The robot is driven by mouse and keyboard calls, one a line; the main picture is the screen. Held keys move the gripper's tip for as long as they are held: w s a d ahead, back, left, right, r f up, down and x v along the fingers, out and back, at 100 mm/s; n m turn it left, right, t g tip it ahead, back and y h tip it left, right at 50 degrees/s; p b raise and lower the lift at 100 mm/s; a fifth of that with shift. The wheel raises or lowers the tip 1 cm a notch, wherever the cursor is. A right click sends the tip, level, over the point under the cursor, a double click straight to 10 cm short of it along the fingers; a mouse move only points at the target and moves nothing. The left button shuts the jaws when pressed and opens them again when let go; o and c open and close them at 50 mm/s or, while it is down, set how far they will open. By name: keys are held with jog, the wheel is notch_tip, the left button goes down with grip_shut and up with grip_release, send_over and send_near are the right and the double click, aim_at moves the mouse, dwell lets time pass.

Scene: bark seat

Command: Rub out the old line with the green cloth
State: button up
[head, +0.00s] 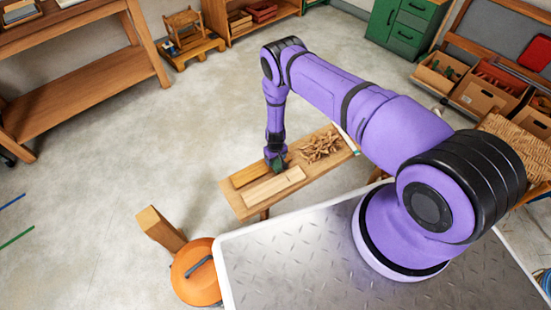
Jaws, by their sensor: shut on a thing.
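My gripper (276,155) points down over the low wooden bench (237,204). It is shut on the green cloth (278,164), a small dark green patch at its tips. The cloth is at the far end of two boards, a darker yellow-brown board (248,176) and a paler board (272,187), which lie side by side on the bench. I cannot tell whether the cloth touches a board. No drawn line can be made out on the boards at this size; the gripper and cloth hide part of the surface.
A pile of wood shavings (320,147) lies on the bench, right of my gripper. An orange round lidded thing (196,272) and a wooden block (160,229) stand at the front left. A workbench (80,90) stands at the left. The middle floor is clear.

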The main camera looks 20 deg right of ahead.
jog(key=shift+f, duration=0.25)
jog(key=shift+w+a+r, duration=0.1)
jog(key=shift+w+a, duration=0.1)
jog(key=shift+w, duration=0.55)
jog(key=shift+w+a+r, duration=0.1)
jog(key=shift+w+a, duration=0.05)
jog(key=shift+w, duration=0.55)
jog(key=shift+s, duration=0.15)
jog(key=shift+s+d+f, duration=0.15)
jog(key=shift+s+d, duration=0.05)
jog(key=shift+s, duration=0.55)
jog(key=shift+s+d+f, duration=0.15)
jog(key=shift+s, duration=0.55)
jog(key=shift+w+r, duration=0.1)
jog(key=shift+r, duration=2.95)
jog(key=shift+r, duration=0.1)
